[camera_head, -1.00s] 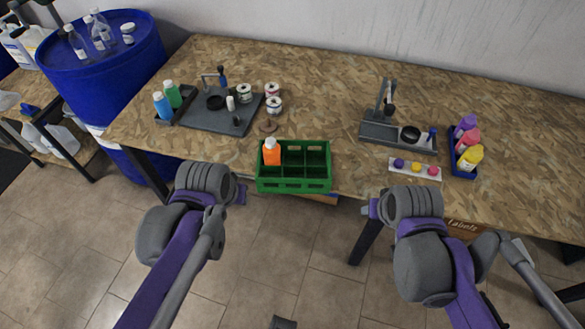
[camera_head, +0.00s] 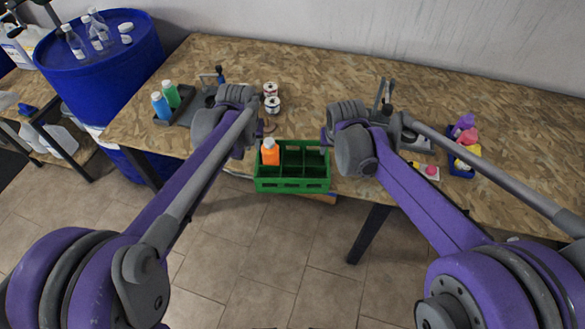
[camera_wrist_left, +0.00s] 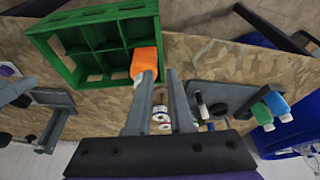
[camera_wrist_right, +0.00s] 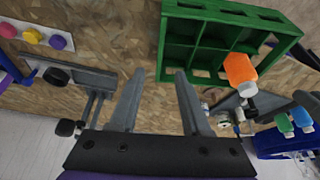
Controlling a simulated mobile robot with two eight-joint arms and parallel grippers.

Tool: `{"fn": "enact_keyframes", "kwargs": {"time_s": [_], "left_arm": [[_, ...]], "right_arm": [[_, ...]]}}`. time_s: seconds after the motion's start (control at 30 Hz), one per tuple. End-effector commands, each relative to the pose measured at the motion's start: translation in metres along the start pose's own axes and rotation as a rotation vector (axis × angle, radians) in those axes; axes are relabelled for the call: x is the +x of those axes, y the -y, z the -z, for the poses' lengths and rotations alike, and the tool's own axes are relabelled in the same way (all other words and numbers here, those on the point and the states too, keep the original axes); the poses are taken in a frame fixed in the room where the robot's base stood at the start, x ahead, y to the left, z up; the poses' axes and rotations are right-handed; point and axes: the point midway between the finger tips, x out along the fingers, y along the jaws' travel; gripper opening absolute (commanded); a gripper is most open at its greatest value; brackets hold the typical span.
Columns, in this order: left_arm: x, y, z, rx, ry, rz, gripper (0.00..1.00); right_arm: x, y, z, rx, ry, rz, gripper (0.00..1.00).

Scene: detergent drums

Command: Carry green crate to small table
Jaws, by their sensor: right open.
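The green crate (camera_head: 292,185) stands upright at the front edge of the wooden worktable. An orange bottle (camera_head: 270,153) with a white cap stands in its back left compartment; the other compartments look empty. The crate also shows in the left wrist view (camera_wrist_left: 75,22) and the right wrist view (camera_wrist_right: 225,14). My left gripper (camera_head: 259,126) is open and empty, just left of the crate's back left corner. Its fingers (camera_wrist_left: 160,72) are fairly close together. My right gripper (camera_head: 327,134) is open and empty, by the crate's back right corner. Neither visibly touches the crate.
A blue drum (camera_head: 100,60) and a lower wooden table (camera_head: 30,112) stand at left.

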Motion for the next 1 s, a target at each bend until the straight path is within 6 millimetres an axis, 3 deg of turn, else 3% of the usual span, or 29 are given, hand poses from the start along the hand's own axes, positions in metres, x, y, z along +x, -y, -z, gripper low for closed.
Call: {"fn": "enact_keyframes", "kwargs": {"time_s": [0.17,0.6,1.0], "left_arm": [[0.018,0.000,0.000,0.000,0.000,0.000,0.20],[0.091,0.000,0.000,0.000,-0.001,-0.001,0.20],[0.106,0.000,0.000,0.000,-0.001,-0.001,0.20]], "right_arm": [[0.018,0.000,0.000,0.000,0.000,0.000,0.47],[0.092,0.000,0.000,0.000,-0.001,0.001,0.47],[0.106,0.000,0.000,0.000,-0.001,0.001,0.47]]}}
